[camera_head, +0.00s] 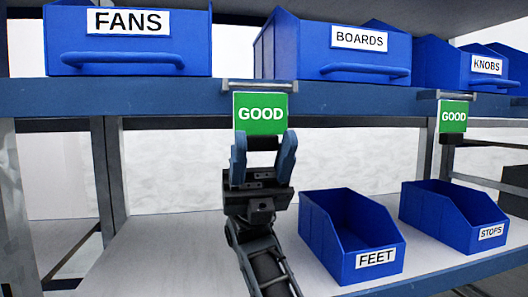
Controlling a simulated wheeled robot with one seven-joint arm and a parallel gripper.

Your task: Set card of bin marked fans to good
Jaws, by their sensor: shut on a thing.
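The blue bin marked FANS (128,48) stands at the left on the upper shelf, handle facing me. A green card reading GOOD (260,113) hangs from a short grey holder (259,86) on the shelf's front edge, between the FANS bin and the BOARDS bin. My gripper (263,145) is just below this card, its fingers upright on both sides of the card's dark lower block. It is shut on that block, partly hidden between the fingers. No card shows directly below the FANS label.
The BOARDS bin (338,51) and KNOBS bin (470,66) stand to the right above. Another green GOOD card (453,115) hangs under a holder at right. The FEET bin (352,237) and STOPS bin (455,215) stand on the lower shelf (150,255), bare at left.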

